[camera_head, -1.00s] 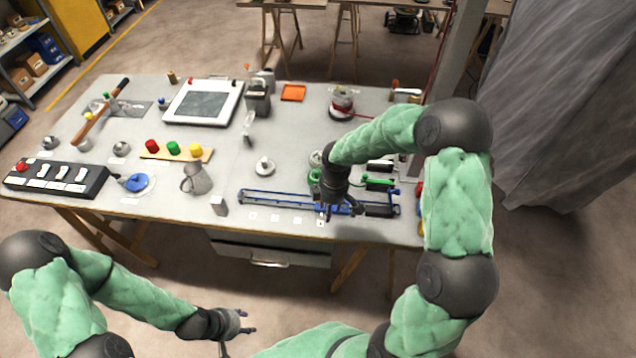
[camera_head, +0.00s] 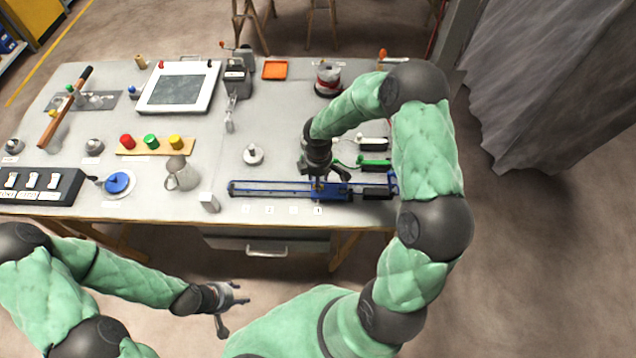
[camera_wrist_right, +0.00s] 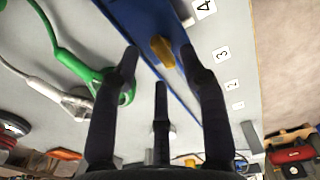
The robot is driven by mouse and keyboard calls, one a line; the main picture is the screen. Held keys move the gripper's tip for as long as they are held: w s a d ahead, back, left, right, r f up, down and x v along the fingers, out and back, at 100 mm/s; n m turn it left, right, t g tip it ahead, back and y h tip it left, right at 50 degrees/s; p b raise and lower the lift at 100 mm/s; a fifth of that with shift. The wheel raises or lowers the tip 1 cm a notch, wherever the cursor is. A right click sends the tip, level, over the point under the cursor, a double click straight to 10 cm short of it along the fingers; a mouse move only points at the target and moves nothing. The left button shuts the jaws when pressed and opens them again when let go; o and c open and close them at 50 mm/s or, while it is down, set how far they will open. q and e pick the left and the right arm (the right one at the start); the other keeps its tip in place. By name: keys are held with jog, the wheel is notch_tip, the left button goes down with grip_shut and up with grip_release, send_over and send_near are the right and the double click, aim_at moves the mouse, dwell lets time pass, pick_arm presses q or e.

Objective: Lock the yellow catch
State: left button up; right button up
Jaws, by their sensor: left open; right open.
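The yellow catch (camera_wrist_right: 162,50) is a small yellow piece on the blue slide rail, between the fingertips of my right gripper in the right wrist view. I cannot tell whether the fingers touch it. The blue rail (camera_head: 265,188) lies along the table's front edge in the head view, and its blue body shows in the wrist view (camera_wrist_right: 125,22). My right gripper (camera_wrist_right: 160,62) is open, pointing down over the rail's right part (camera_head: 318,182); it hides the catch in the head view. My left gripper (camera_head: 238,298) is open and empty in front of the table, below its edge.
Number labels (camera_wrist_right: 222,54) run along the rail's front side. A green cable connector (camera_wrist_right: 98,74) and a white one (camera_wrist_right: 72,104) lie behind the rail.

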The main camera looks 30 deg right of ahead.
jog(key=shift+f, duration=1.1)
grip_shut()
